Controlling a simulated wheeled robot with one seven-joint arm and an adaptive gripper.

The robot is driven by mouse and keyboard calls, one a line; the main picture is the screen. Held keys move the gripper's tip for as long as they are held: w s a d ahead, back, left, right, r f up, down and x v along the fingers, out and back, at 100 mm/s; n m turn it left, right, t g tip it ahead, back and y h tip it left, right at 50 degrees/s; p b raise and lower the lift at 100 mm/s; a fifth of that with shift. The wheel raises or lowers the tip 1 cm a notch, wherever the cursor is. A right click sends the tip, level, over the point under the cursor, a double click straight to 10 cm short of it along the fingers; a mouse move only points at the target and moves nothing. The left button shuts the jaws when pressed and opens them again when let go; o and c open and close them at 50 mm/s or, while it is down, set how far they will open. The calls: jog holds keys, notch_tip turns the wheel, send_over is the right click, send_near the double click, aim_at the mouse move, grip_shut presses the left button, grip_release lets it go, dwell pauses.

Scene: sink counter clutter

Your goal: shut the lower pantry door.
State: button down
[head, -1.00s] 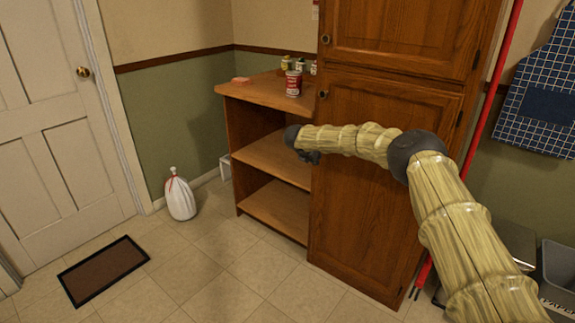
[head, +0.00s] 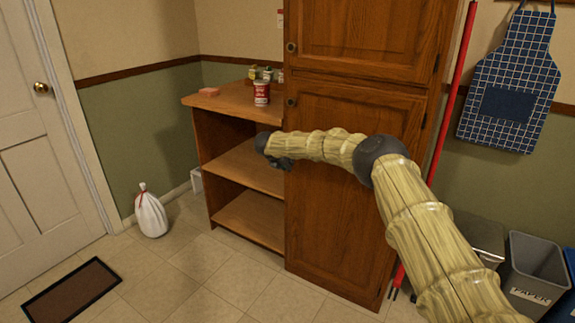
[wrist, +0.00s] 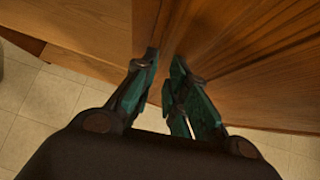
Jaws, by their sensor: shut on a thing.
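The lower pantry door (head: 335,225) is a brown wood panel in the lower part of the tall cabinet. It looks closed or nearly so in the head view; I cannot tell whether a small gap is left. A dark round knob (head: 292,102) is near its top left corner. My gripper (head: 282,164) is at the door's left edge, below the knob, partly hidden by my wrist. In the wrist view the teal fingers (wrist: 166,68) are close together, with the wood door edge between them. The exact contact is hard to see.
An open shelf unit (head: 240,160) stands directly left of the door, with a red can (head: 261,93) and small jars on top. A white bag (head: 150,212) and a brown mat (head: 72,292) lie on the floor. Bins (head: 535,265) stand at right.

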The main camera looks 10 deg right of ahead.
jog(key=s+a+r, duration=0.7)
jog(key=s+a, duration=0.1)
jog(key=s+a+f+n+t+y, duration=0.1)
jog(key=s+a+f+n, duration=0.2)
jog(key=s+f+n, duration=0.6)
jog(key=s+a+f+n+t, duration=0.1)
jog(key=s+a+f+n, duration=0.25)
jog(key=f+n, duration=0.6)
jog(key=s+d+f+n+g+y, duration=0.1)
jog(key=s+f+n+y, duration=0.1)
jog(key=s+f+n, duration=0.65)
jog(key=s+d+f+n+g+y, duration=0.1)
jog(key=s+f+n, duration=0.2)
jog(key=s+f, duration=0.95)
jog(key=s+d+r+n+g+y, duration=0.1)
jog(key=s+d+n+g, duration=0.2)
jog(key=s, duration=1.1)
jog(key=s+d+n+g, duration=0.2)
jog(key=s+d+n, duration=0.3)
jog(key=s, duration=0.8)
jog(key=s+d+r+n+g+y, duration=0.15)
jog(key=s+n, duration=0.35)
jog(key=s, duration=0.9)
notch_tip(320, 180, up, 12)
jog(key=d+p, duration=0.1)
jog(key=p, duration=1.1)
jog(key=shift+s+h+p, duration=0.3)
jog(key=shift+h, duration=0.15)
